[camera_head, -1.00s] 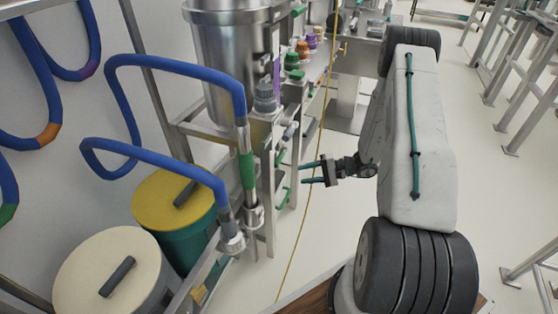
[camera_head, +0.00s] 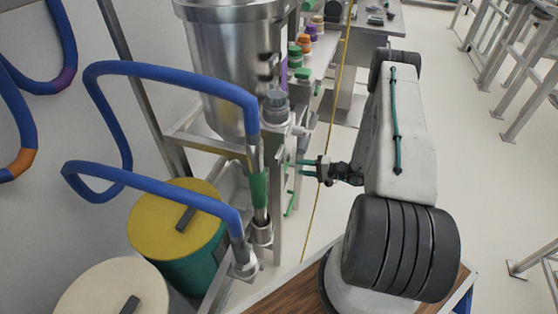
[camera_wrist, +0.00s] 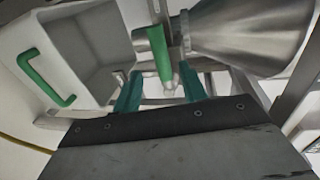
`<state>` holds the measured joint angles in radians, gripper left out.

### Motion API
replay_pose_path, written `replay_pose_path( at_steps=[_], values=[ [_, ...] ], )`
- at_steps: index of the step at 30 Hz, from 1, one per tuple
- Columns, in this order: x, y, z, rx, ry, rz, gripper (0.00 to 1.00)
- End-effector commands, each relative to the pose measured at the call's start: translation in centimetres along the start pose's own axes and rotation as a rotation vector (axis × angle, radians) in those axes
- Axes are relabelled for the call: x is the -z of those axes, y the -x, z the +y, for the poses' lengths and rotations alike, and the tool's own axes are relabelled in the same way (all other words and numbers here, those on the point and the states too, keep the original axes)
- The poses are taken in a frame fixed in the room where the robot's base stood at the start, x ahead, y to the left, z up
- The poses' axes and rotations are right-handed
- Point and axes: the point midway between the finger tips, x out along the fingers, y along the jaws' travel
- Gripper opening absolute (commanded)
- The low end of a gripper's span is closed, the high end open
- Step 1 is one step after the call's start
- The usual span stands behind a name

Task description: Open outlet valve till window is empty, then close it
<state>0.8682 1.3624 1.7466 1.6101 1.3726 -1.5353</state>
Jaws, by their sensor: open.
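The steel tank (camera_head: 235,65) stands upright in its frame in the head view; its tapered end (camera_wrist: 250,35) fills the upper right of the wrist view. A green lever-like part (camera_wrist: 160,55), possibly the outlet valve handle, lies by the tapered end and beyond my fingers. My gripper (camera_head: 301,168) is open and empty, level with the lower part of the tank frame and just right of it. In the wrist view, my gripper (camera_wrist: 160,90) has its two teal fingers apart, with nothing held between them. I cannot make out the window or its level.
Blue hoses (camera_head: 165,72) loop left of the tank. A yellow-lidded green bin (camera_head: 180,220) and a cream-lidded bin (camera_head: 115,290) stand below. A steel box with a green handle (camera_wrist: 45,78) is left in the wrist view. Open floor (camera_head: 480,160) lies to the right.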

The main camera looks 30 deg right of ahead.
Motion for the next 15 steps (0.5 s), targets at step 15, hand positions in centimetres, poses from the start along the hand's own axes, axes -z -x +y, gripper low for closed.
replay_pose_path(
  at_steps=[15],
  values=[
    [-0.4, -7.6, -0.1, 0.001, 0.005, -0.01, 0.42]
  ],
)
